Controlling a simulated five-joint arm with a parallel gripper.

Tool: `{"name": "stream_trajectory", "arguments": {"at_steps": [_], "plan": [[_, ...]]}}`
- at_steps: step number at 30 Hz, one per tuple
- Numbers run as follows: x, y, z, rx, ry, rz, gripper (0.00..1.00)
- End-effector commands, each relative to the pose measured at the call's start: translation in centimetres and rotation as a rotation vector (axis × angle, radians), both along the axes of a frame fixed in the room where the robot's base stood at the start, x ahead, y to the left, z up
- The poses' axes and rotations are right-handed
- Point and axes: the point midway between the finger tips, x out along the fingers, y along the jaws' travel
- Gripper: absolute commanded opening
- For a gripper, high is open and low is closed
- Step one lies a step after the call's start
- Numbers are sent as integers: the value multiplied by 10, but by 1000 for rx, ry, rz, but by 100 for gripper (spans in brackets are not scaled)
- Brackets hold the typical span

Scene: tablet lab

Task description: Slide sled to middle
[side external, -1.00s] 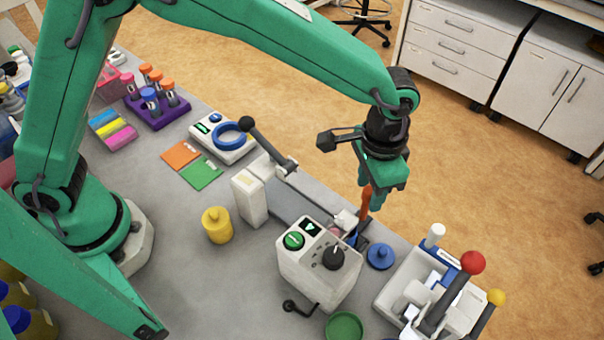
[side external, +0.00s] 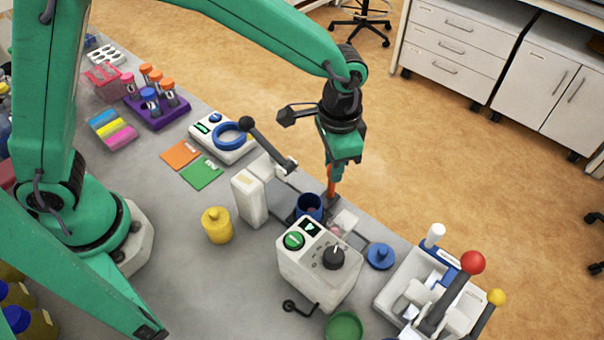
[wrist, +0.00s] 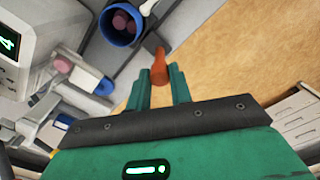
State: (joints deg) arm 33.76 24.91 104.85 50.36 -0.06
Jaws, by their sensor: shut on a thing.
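My gripper (side external: 333,176) is shut on an upright orange handle (side external: 331,190). In the wrist view the handle (wrist: 160,66) shows between the fingertips of my gripper (wrist: 161,78). The handle appears joined by a dark arm to the sled, whose body is mostly hidden. A blue cup (side external: 309,204) rides at the sled, between the white block and the control box. The wrist view shows the blue cup (wrist: 117,30) with dark pinkish tablets inside.
A white control box (side external: 318,266) with a green button stands in front of the rail. A white block (side external: 249,197) and black-knobbed lever (side external: 262,142) stand to the left. A blue knobbed lid (side external: 380,256) and a red-knobbed lever press (side external: 447,290) lie right. A yellow weight (side external: 216,225) stands in front.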

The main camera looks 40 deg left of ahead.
Motion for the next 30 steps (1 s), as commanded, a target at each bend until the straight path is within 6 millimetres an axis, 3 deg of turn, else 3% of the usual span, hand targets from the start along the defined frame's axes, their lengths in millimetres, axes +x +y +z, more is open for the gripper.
{"name": "stream_trajectory", "arguments": {"at_steps": [10, 11, 14, 24, 30], "plan": [[1, 4, 1, -3, -5, 1, 0], [1, 4, 1, -4, -6, 0, 23], [1, 4, 1, -3, -5, 0, 43], [0, 4, 1, -2, -2, 0, 43], [1, 4, 12, -3, -4, 0, 43]]}}
